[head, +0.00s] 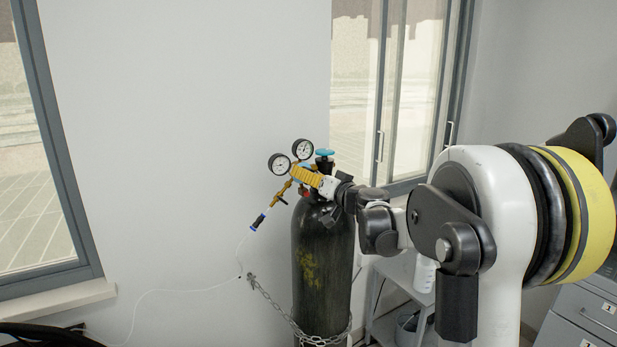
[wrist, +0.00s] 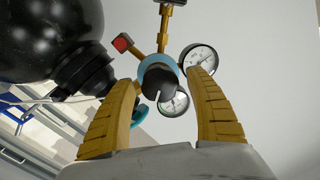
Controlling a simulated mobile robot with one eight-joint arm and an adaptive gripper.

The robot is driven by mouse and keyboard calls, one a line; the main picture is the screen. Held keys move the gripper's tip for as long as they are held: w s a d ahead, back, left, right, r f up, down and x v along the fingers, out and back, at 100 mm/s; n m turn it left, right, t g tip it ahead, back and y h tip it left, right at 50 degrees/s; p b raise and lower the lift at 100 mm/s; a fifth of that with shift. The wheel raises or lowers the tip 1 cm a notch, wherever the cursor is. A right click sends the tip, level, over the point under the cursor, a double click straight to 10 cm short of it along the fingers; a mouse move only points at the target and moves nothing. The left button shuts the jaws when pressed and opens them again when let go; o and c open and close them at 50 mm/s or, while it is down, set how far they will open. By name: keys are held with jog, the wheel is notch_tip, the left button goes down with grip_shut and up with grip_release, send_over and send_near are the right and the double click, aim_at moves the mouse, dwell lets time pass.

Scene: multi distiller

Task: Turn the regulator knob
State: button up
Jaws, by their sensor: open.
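The regulator's dark knob with a light-blue collar (wrist: 160,82) shows in the wrist view, between my gripper's two yellow fingers (wrist: 161,78). The fingers are spread, with a visible gap on each side of the knob; how deep it sits between them is hard to tell. In the head view, my gripper (head: 304,177) is at the regulator on top of the black gas cylinder (head: 322,260) and hides the knob. Two round gauges (head: 279,163) (head: 302,149) stand just behind the fingers. One gauge (wrist: 200,62) is close to the right finger in the wrist view.
A blue valve handle (head: 324,153) is on the cylinder top, close to my gripper. A chain (head: 285,313) holds the cylinder near the wall. A thin white hose (head: 185,290) runs from the brass fitting. A shelf cart (head: 405,270) stands to the right.

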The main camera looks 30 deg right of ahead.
jog(key=c, duration=1.2)
